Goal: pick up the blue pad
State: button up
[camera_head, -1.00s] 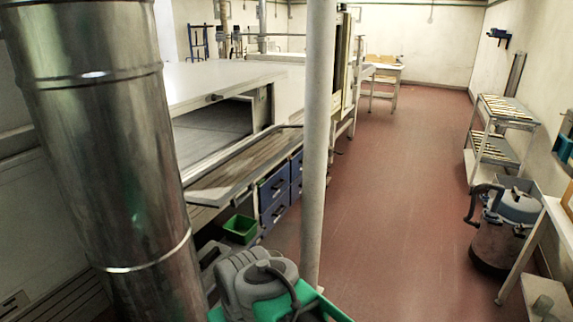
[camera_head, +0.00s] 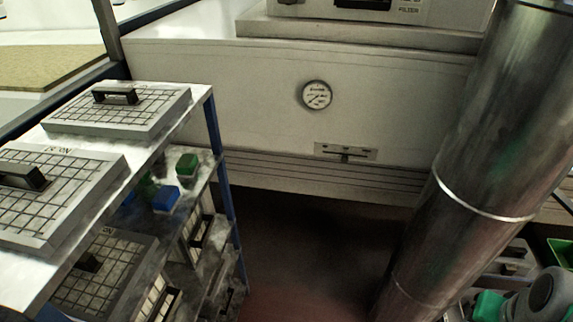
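A small blue block (camera_head: 165,199), which may be the blue pad, sits on the middle shelf of the rack at left. A green block (camera_head: 187,164) stands just behind it. More blue and green shows to its left, partly hidden by the top shelf. I cannot tell whether that is another pad. My gripper is not in view.
The rack's top shelf (camera_head: 55,268) holds gridded plates (camera_head: 120,112) with black handles, and more stand below. A blue post (camera_head: 219,165) edges the rack. A white machine panel with a gauge (camera_head: 317,95) is behind. A metal duct (camera_head: 480,150) rises at right. Dark floor lies between.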

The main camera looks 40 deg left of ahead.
aim_at(166, 201)
jog(key=u, duration=2.45)
jog(key=k, duration=0.5)
jog(key=u, duration=0.9)
jog(key=i, duration=0.55)
jog(key=z, duration=0.15)
